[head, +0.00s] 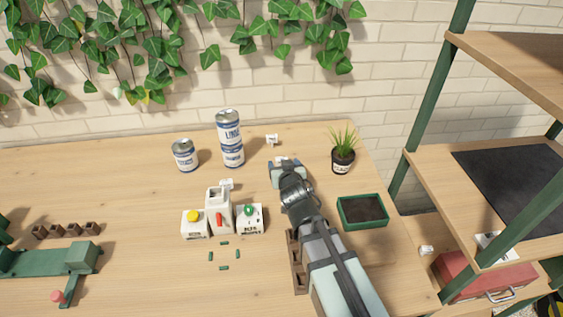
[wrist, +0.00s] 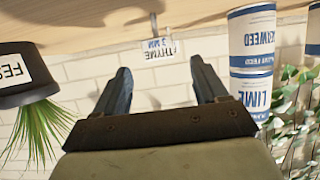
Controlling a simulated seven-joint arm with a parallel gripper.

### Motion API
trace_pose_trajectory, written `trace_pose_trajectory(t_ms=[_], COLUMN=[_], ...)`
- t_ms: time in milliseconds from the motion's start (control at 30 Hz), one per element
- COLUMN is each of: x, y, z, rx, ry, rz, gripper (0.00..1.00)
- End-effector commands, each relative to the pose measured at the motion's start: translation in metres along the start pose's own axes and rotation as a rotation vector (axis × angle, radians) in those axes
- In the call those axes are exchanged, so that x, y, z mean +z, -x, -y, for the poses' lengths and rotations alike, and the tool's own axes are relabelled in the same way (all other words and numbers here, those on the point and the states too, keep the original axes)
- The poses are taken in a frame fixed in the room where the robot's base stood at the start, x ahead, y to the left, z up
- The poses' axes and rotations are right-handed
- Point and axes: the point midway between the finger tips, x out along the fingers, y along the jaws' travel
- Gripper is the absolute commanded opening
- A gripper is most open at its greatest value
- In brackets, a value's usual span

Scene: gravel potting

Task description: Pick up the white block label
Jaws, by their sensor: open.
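In the head view, a small white block label (head: 272,139) stands near the back of the table, right of the stacked cans. Another small white piece (head: 281,160) shows just past my gripper's tips, partly hidden by the gripper. A third white label (head: 226,184) is behind the white boxes. My gripper (head: 287,169) is low over the table, open and empty. In the wrist view, which is upside down, a white label reading THYME 3 MM (wrist: 160,50) appears between and beyond the open fingers (wrist: 160,78). I cannot tell which head-view label this is.
Stacked cans (head: 231,138) stand left of my gripper, with a single can (head: 185,155) farther left. A potted plant (head: 343,157) and green soil tray (head: 362,210) are at right. White boxes (head: 218,211) stand left of my arm. The shelf unit (head: 480,175) is far right.

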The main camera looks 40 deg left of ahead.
Motion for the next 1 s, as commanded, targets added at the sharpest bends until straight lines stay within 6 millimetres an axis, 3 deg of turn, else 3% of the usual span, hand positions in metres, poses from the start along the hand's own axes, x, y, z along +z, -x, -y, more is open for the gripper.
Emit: trace_pose_trajectory(t_ms=[433, 767, 1000], x=[0.000, 0.000, 0.000], y=[-0.055, -0.060, -0.060], z=[0.000, 0.000, 0.000], rx=[0.001, 0.000, 0.001], ry=[-0.004, -0.004, -0.005], rz=[0.002, 0.001, 0.001], gripper=[0.72, 0.72, 0.49])
